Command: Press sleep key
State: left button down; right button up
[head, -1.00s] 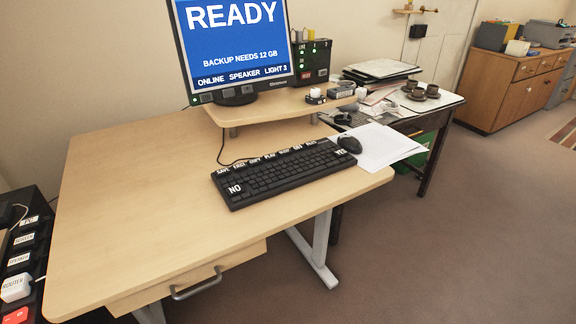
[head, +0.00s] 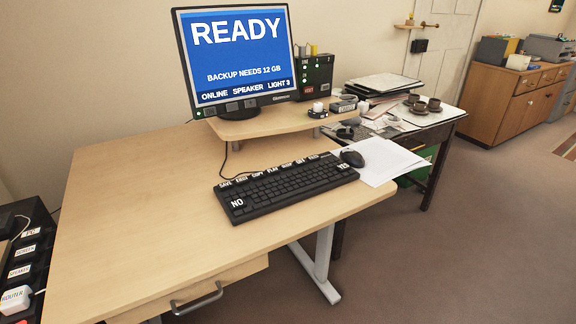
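A black keyboard (head: 286,188) lies on the light wooden desk (head: 140,215). A row of small white-lettered labels runs along its back edge; SAVE, COPY and PLAY can be made out, but I cannot tell which label reads sleep. Large NO and YES keys sit at its left and right ends. The monitor (head: 237,60) behind it shows READY, "BACKUP NEEDS 12 GB" and "ONLINE SPEAKER LIGHT 3" on blue. Small buttons line the monitor's lower edge, too small to read. Neither of my grippers is in view.
A mouse (head: 352,158) and white papers (head: 388,160) lie right of the keyboard. A raised shelf (head: 255,127) carries the monitor and a black box (head: 314,78) with green lights. A labelled power strip (head: 22,262) is at lower left. The desk's left half is clear.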

aim_at(287, 167)
jog(key=i+l+u, duration=0.1)
jog(key=l, duration=0.3)
jog(key=i+l+u, duration=0.1)
jog(key=l, duration=0.25)
jog(key=i+l, duration=0.25)
jog(key=l, duration=0.15)
jog(key=i+l+u, duration=0.15)
jog(key=l, duration=0.25)
jog(key=i+l+u, duration=0.1)
jog(key=l, duration=0.3)
jog(key=i+l+u, duration=0.1)
jog(key=l, duration=0.35)
